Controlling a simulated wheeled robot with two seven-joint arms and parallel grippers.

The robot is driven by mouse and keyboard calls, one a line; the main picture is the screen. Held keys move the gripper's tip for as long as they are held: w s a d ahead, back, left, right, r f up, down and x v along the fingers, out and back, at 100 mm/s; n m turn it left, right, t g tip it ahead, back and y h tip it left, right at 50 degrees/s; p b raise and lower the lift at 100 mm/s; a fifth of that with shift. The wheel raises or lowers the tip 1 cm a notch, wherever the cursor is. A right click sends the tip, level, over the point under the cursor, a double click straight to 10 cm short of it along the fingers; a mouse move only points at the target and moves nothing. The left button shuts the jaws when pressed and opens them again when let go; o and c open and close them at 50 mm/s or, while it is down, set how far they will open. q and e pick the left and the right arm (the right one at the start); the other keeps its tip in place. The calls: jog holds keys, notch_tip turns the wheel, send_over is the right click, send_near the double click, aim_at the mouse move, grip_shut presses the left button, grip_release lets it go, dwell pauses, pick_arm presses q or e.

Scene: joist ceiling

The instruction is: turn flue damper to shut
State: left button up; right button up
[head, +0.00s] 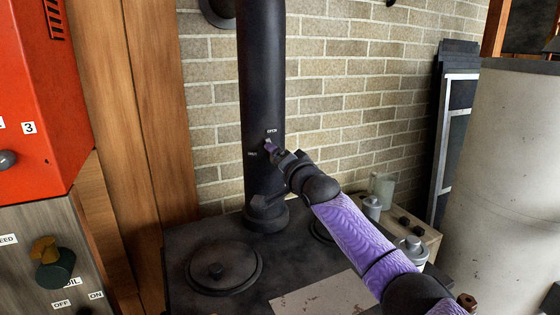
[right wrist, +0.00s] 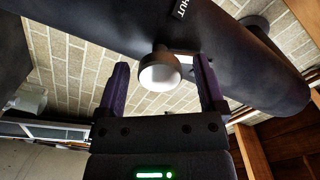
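The black flue pipe (head: 262,80) rises from the stove top, with a small OPEN label (head: 271,131) and a SHUT label (head: 252,154) on its face. My right gripper (head: 269,147) is at the pipe beside these labels. In the right wrist view, the damper's round knob (right wrist: 160,72), dark with a pale lit end, sits between the fingers of my open right gripper (right wrist: 163,88). A gap shows on each side of the knob. The SHUT label (right wrist: 180,8) shows partly at the top. The handle's angle is hard to tell. My left gripper is out of view.
The stove top (head: 300,270) carries round lids (head: 222,268). An orange-red cabinet (head: 40,100) and a panel with knobs (head: 50,250) stand at left. A large grey cylinder (head: 510,170) stands at right. A brick wall (head: 340,80) is behind the pipe.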

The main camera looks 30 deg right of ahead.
grip_shut()
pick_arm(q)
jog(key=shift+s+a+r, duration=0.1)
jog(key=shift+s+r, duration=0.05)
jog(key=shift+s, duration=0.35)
